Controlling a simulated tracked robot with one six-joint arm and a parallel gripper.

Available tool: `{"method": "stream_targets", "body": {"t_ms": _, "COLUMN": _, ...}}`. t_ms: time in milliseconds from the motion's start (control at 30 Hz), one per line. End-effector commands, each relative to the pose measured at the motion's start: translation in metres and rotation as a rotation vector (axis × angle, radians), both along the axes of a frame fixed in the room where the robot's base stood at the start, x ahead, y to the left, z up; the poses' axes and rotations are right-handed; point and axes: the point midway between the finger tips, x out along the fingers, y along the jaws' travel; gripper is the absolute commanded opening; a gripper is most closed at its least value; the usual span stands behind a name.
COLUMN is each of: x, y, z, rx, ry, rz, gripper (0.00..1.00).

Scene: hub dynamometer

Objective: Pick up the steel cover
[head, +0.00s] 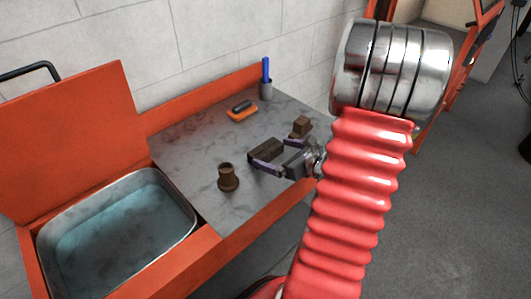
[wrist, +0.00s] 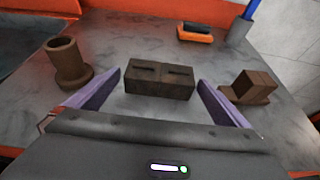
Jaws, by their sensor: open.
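In the wrist view, gaps show between the block and both fingers (wrist: 160,85). A brown flanged tube (wrist: 67,63) stands upright to the left. A brown stepped block (wrist: 251,89) sits to the right.
The grey worktop (head: 190,140) has an orange-and-black brush-like item (head: 242,109) and a cup with a blue stick (head: 266,88) at its back. A water-filled basin (head: 120,220) with a raised orange lid (head: 70,140) is at left. A wall stands behind.

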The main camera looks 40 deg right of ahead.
Motion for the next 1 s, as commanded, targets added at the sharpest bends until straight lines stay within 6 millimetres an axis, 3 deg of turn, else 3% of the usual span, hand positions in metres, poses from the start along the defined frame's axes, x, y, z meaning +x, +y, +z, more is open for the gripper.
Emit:
{"method": "stream_targets", "body": {"t_ms": 267, "x": 0.006, "y": 0.000, "z": -0.002, "rx": 0.000, "ry": 0.000, "rz": 0.001, "gripper": 1.00}}
{"method": "stream_targets", "body": {"t_ms": 633, "x": 0.045, "y": 0.000, "z": -0.018, "rx": 0.001, "ry": 0.000, "rz": 0.002, "gripper": 1.00}}
{"method": "stream_targets", "body": {"t_ms": 1000, "x": 0.048, "y": 0.000, "z": -0.019, "rx": 0.000, "ry": 0.000, "rz": 0.000, "gripper": 1.00}}
